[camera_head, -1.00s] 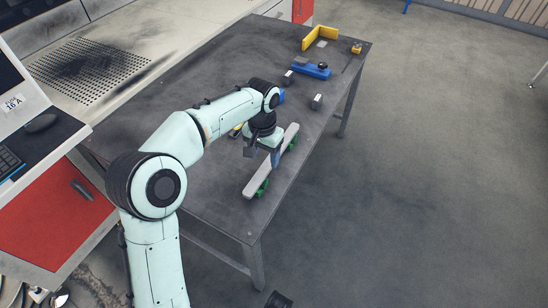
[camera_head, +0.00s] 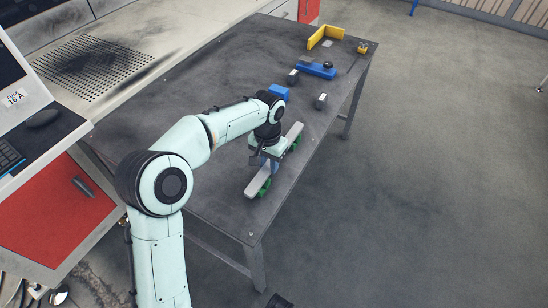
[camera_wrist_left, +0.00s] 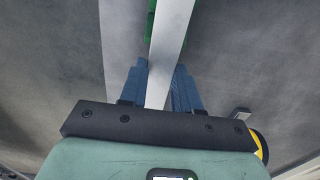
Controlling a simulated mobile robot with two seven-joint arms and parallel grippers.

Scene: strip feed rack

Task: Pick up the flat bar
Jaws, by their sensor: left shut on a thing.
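The flat bar (camera_head: 287,142) is a long light-grey strip lying over green supports (camera_head: 265,187) near the table's right edge. In the left wrist view the bar (camera_wrist_left: 172,35) runs up between the blue fingers, with a piece of green support (camera_wrist_left: 151,22) beside and under it. My left gripper (camera_head: 268,163) is at the bar's middle; in the wrist view the gripper (camera_wrist_left: 159,88) is shut on the bar, a finger on each side. I cannot tell any gap between bar and supports. My right gripper is not in view.
The dark table (camera_head: 215,65) also holds a blue block (camera_head: 278,92), a blue fixture (camera_head: 316,69), small dark-and-white pieces (camera_head: 320,101), a yellow angle piece (camera_head: 325,36) and a small yellow part (camera_head: 363,47). Open floor lies to the right.

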